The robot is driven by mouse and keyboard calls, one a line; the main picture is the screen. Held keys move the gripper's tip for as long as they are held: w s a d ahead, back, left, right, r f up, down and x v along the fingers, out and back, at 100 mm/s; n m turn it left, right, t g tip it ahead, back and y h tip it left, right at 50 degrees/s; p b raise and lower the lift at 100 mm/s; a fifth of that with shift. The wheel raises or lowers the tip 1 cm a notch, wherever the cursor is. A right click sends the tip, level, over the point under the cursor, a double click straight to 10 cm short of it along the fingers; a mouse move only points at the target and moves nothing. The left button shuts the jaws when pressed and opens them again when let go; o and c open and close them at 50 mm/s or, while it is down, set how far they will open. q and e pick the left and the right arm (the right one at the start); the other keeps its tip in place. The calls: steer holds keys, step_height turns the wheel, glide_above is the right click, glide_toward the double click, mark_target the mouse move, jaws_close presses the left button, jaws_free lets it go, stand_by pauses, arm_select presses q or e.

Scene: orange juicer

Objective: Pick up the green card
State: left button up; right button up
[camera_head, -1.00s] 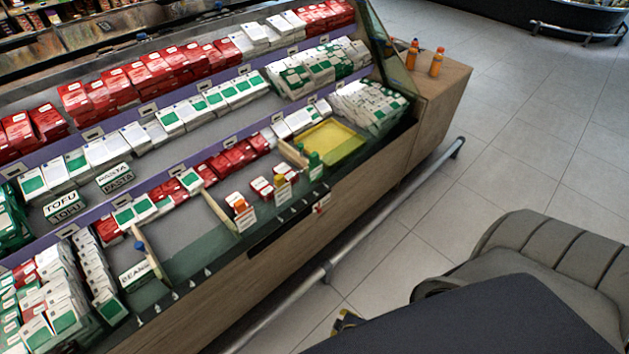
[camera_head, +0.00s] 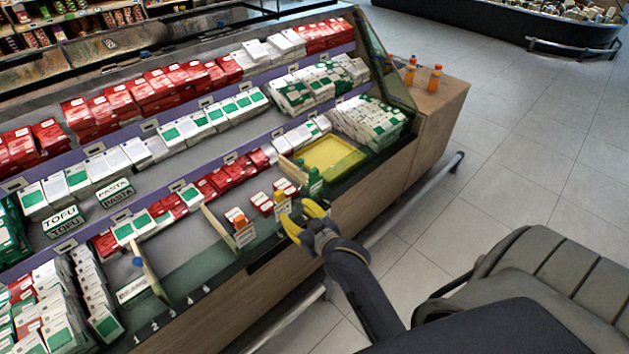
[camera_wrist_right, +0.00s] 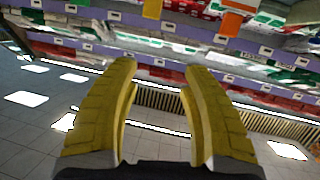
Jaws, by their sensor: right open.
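My right gripper (camera_head: 297,210) is open and empty, with its yellow fingers spread, near the front edge of the display case. It also shows in the right wrist view (camera_wrist_right: 160,68), with nothing between the fingers. A small green bottle-like item (camera_head: 315,178) stands at the case front, up and right of the gripper, with a white label in front. I cannot tell for sure which item is the green card. Many white packs with green faces (camera_head: 245,102) lie on the shelves behind. My left gripper is not in view.
Yellow (camera_head: 280,198) and orange (camera_head: 239,218) items with white labels stand along the case front. A yellow tray (camera_head: 333,166) sits to the right. A low divider (camera_head: 152,272) stands at the left. Orange bottles (camera_head: 434,78) stand on the wooden end counter.

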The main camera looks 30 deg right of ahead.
steer(key=w+d+r+m+t+h, duration=0.35)
steer(key=w+r+m, duration=0.2)
steer(key=r, duration=0.45)
steer(key=w+d+r+m+t+h, duration=0.2)
steer(key=w+d+r+m+t, duration=0.25)
steer(key=r+m, duration=0.35)
steer(key=s+d+r+m+g+h, duration=0.1)
steer(key=d+r+m+g+h, duration=0.2)
steer(key=d+m+g+h, duration=0.8)
steer(key=d+r+m+g+h, duration=0.2)
steer(key=d+m+g+h, duration=0.35)
steer(key=m, duration=1.05)
steer(key=m+g+y, duration=0.6)
steer(key=m+y, duration=0.7)
steer(key=y, duration=0.4)
glide_toward(312, 170)
steer(key=x, duration=0.6)
steer(key=shift+s+f, duration=0.1)
steer(key=shift+f, duration=0.25)
steer(key=shift+x, duration=2.55)
steer(key=shift+d, duration=0.15)
